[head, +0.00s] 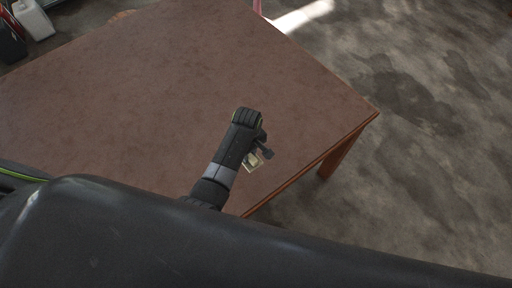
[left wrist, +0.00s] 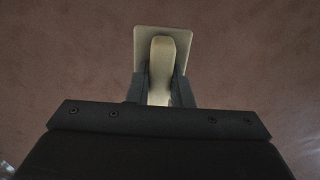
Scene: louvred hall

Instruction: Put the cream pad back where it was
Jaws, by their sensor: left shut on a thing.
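The cream pad (head: 253,163) shows as a small pale piece beside my left gripper (head: 263,152), over the near right part of the brown table. In the left wrist view the pad (left wrist: 179,38) is a flat, square-cornered plate with a raised, rounded grip along its middle. My left gripper (left wrist: 162,88) is shut on that grip, one dark finger on each side. The gripper and arm hide part of the pad in the head view. I cannot tell whether the pad touches the tabletop. My right gripper is not in view.
The brown table (head: 150,80) is bare around the gripper, with its right edge close by. A table leg (head: 337,158) stands below that edge. A white container (head: 33,20) is beyond the table at the far left. Stained grey floor (head: 430,150) lies open to the right.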

